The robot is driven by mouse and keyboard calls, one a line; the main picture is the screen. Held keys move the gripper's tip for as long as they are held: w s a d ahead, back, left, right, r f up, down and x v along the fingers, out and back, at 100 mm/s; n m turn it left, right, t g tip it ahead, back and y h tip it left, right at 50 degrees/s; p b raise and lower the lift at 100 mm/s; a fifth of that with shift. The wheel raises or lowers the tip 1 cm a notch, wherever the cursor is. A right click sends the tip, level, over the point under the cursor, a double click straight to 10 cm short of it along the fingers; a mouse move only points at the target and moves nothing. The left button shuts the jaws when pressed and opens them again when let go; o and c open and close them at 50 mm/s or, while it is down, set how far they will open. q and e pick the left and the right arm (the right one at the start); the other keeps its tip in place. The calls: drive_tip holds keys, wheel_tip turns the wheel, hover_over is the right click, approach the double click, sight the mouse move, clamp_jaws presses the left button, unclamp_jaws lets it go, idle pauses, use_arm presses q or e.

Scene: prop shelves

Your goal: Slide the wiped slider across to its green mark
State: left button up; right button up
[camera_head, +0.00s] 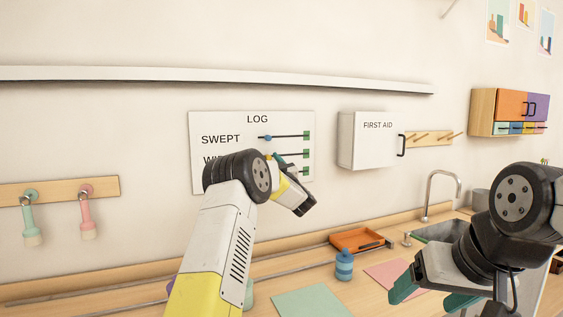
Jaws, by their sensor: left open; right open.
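The white LOG board (227,122) hangs on the wall. Its SWEPT row has a blue slider (267,138) at the left of its track and a green mark (306,135) at the right end. The row below starts with "WI", the rest hidden by my arm; its green mark (306,154) shows at right. The wiped slider is mostly or wholly hidden by my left gripper (276,158), which is at the board over that row's left part. Contact cannot be told. The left gripper is open. My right gripper (432,297) is open and empty, low over the counter.
A white FIRST AID box (368,140) hangs right of the board. A long shelf (220,78) runs above. On the counter are an orange tray (358,240), a blue bottle (344,265), a green mat (312,302) and a sink (440,232).

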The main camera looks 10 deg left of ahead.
use_arm(q)
clamp_jaws()
idle(1.4)
